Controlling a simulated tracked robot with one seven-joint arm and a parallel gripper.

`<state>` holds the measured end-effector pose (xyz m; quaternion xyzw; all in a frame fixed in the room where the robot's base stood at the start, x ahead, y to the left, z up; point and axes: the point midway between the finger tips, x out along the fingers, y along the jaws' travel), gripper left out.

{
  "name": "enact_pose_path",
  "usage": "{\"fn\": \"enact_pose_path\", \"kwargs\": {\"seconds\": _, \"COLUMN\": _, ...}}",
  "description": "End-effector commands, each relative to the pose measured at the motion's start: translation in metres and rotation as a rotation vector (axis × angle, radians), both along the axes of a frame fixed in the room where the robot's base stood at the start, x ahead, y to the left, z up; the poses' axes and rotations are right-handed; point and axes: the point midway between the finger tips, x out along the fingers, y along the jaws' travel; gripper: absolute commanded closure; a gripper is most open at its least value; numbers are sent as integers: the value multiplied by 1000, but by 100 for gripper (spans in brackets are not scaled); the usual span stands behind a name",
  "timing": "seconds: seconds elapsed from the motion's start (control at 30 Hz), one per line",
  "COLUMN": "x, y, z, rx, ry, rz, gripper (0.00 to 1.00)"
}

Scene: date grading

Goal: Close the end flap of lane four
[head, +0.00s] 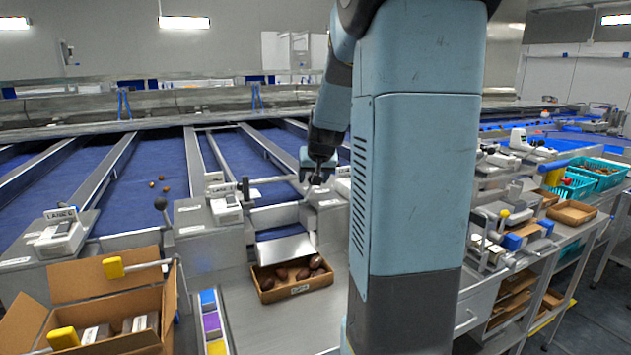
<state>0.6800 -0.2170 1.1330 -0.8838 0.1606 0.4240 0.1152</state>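A lane end in the middle of the head view has a pale metal flap (286,249) sloping down and outward, with its lower edge above a cardboard tray of dates (291,281). The flap looks open. The lane number there is too small to read surely. A light horizontal bar (272,181) crosses above this lane end. My gripper (317,181) points down at the right end of that bar, above a metal housing, up and right of the flap. Its fingers are dark and small, so I cannot tell whether they are open, shut or touching the bar.
Blue lanes (158,165) with metal dividers run to the back; a few dates lie on one. An open carton (90,285) is front left. Teal crates (598,173) stand right. My arm hides the centre right.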

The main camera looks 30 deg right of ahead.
Motion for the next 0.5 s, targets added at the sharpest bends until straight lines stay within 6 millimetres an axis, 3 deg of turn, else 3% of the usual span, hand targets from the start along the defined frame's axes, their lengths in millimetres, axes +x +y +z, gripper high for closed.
{"fn": "enact_pose_path", "kwargs": {"seconds": 0.5, "x": -54, "y": 16, "z": 69, "rx": -2, "ry": -3, "rz": 1, "gripper": 40}}
